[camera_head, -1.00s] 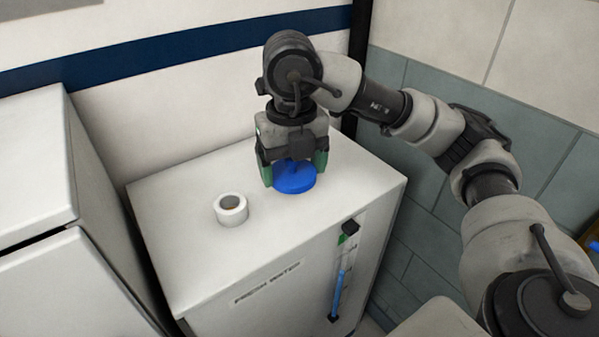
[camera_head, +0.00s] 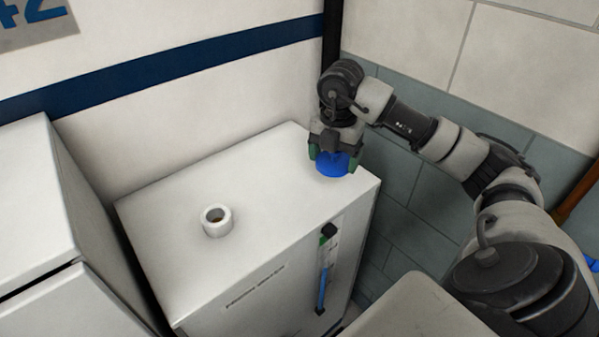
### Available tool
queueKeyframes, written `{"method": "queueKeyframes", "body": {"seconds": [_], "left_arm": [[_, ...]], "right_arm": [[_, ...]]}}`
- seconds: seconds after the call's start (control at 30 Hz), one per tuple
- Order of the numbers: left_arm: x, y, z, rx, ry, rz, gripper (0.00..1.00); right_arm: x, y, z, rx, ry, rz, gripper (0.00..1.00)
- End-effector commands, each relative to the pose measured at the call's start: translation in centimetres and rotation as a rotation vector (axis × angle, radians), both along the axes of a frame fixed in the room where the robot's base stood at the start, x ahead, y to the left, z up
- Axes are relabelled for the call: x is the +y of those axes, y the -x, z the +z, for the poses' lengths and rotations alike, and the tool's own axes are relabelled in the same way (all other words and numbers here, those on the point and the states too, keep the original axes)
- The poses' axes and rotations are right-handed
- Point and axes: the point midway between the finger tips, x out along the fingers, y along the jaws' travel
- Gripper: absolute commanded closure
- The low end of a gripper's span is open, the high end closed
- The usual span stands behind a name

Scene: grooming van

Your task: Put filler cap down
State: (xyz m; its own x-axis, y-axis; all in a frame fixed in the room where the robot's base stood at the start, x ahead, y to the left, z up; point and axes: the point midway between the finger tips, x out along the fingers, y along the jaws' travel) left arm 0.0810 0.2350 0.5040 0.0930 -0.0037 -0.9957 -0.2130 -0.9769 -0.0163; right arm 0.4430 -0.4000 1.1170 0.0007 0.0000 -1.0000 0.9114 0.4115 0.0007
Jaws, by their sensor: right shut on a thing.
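The blue filler cap (camera_head: 332,166) is a round disc at the right back part of the white fresh water tank's top (camera_head: 262,185). My right gripper (camera_head: 331,157) points down and is shut on the cap, with its green fingers at the cap's sides. I cannot tell whether the cap's underside touches the tank top. The white filler neck (camera_head: 217,221), a short open ring, stands uncovered on the left part of the tank top, well apart from the cap. My left gripper is not in view.
A level gauge (camera_head: 327,268) with a blue column runs down the tank's front. A white cabinet (camera_head: 38,200) stands close on the left. A dark post (camera_head: 332,45) and tiled wall (camera_head: 400,180) lie behind and right. The tank top between neck and cap is clear.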

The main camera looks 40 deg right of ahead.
Motion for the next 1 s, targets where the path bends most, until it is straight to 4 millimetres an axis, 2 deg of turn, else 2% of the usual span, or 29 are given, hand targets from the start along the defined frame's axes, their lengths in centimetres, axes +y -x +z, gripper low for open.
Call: {"method": "queueKeyframes", "body": {"seconds": [0.03,0.2,0.4,0.53,0.8,1.0], "left_arm": [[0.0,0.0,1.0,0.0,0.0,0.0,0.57],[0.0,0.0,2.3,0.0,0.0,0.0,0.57],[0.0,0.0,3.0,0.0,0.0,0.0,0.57],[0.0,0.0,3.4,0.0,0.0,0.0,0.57],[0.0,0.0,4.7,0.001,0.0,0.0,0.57],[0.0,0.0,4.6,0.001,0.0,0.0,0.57]], "right_arm": [[0.8,-1.2,-0.2,0.002,-0.007,0.004,0.42],[2.2,-4.7,-2.5,0.002,-0.006,0.002,0.42],[3.2,-7.1,-4.4,0.001,0.0,0.002,0.42],[3.4,-7.5,-5.2,0.003,0.001,0.003,0.42],[3.4,-7.4,-8.6,0.002,0.001,0.003,0.42],[3.3,-7.4,-8.9,0.0,0.002,0.004,0.42]]}}
